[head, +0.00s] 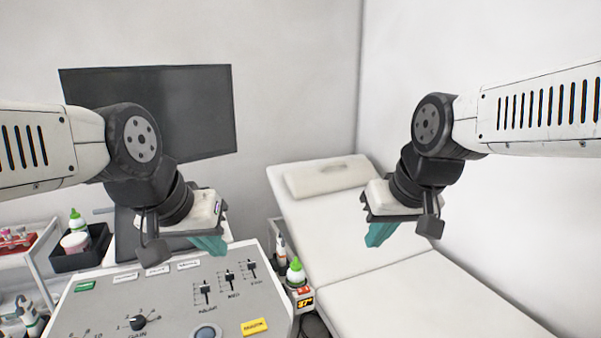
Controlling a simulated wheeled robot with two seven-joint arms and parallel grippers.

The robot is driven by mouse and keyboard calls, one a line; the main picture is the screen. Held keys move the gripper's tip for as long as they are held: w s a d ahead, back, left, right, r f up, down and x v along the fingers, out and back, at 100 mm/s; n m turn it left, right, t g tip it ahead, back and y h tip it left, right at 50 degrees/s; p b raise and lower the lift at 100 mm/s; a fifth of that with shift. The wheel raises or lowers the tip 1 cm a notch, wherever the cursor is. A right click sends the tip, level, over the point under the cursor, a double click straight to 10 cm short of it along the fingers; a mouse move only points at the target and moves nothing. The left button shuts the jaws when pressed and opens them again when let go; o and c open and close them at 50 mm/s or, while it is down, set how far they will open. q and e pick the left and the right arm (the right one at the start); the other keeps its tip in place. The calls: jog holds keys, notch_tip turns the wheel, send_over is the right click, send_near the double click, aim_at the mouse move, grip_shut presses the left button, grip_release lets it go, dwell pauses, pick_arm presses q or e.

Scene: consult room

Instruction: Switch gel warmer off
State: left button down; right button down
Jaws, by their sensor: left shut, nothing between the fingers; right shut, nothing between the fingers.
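What looks like the gel warmer (302,299) is at the right side of the console, a small holder with a lit orange display. A white bottle with a green cap (296,272) stands in it. Its switch is too small to make out. My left gripper (212,246) is shut and empty, with teal fingers above the back of the console, left of the warmer. My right gripper (374,240) is shut and empty above the couch, to the right of and higher in the picture than the warmer.
The grey console (170,300) with sliders and knobs fills the lower left. A white couch (370,290) lies to the right. A dark screen (200,110) is behind my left arm. A black tray (85,260) with bottles stands at the left.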

jog(key=shift+s+d+r+m+t, duration=0.15)
jog(key=shift+s+m, duration=0.1)
jog(key=shift+s, duration=0.35)
jog(key=shift+s+d+m+t, duration=0.1)
jog(key=shift+s+m+t, duration=0.1)
jog(key=shift+s, duration=0.35)
jog(key=shift+s+d+r+m+t, duration=0.15)
jog(key=shift+s+m, duration=0.1)
jog(key=shift+s, duration=0.35)
jog(key=shift+f, duration=0.1)
jog(key=m+g+h, duration=0.2)
jog(key=m+g, duration=0.4)
jog(key=m, duration=0.8)
send_over(310, 289)
notch_tip(310, 289, down, 14)
notch_tip(310, 289, down, 14)
jog(key=shift+f, duration=0.1)
